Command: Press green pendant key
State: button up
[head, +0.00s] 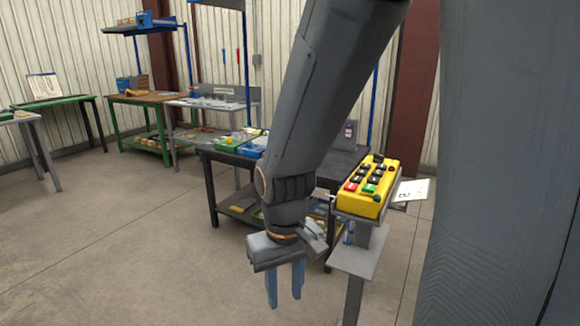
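The yellow pendant box (378,202) lies on a grey stand (358,262) right of my gripper. Its top carries several black keys, a red key (350,187) and a green key (369,188) near its front end. The green key is in plain view, just right of the red one. My gripper (285,296) hangs pointing down, left of and below the pendant in the picture, apart from it. Its two blue-grey fingers stand apart with nothing seen between them.
A white card (411,191) juts out right of the pendant. A dark workbench (226,158) with green and blue bins stands behind my arm. More benches line the back wall. The concrete floor (130,250) at the left is clear.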

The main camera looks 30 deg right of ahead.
aim_at(367, 187)
jog(key=i, duration=3.75)
jog(key=z, duration=4.85)
